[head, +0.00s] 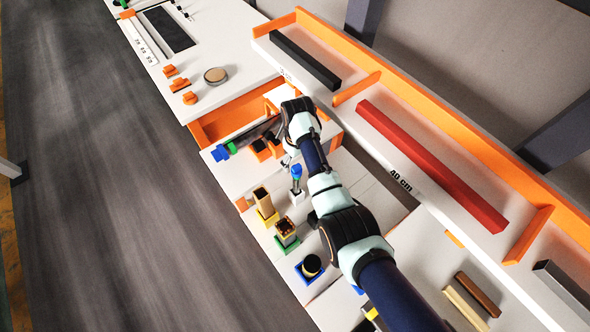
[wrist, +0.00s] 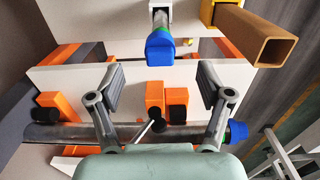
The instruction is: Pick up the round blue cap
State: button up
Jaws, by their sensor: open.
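One blue cap (head: 296,170) tops a slim upright piece in a white holder (head: 296,196). In the wrist view this blue cap (wrist: 160,47) is ahead of my gripper (wrist: 163,82), centred between the fingers and apart from them. A second blue end piece (head: 221,153) with a green ring is on the end of a lying grey tube; in the wrist view this blue end (wrist: 238,130) is beside the right finger. My gripper is open, with nothing between its fingertips. In the head view my arm mostly hides it.
A brown square tube (wrist: 255,37) stands in a yellow holder right of the upright cap. Orange blocks with black ends (wrist: 164,101) lie near the lying tube. More holders (head: 286,231) stand in front. A red bar (head: 430,165) lies on the raised shelf.

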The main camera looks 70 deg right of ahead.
aim_at(297, 166)
notch_tip(297, 166, down, 5)
jog(key=shift+b, duration=0.65)
jog(key=shift+w, duration=0.1)
jog(key=c, duration=0.9)
notch_tip(297, 166, up, 20)
jog(key=p, duration=0.6)
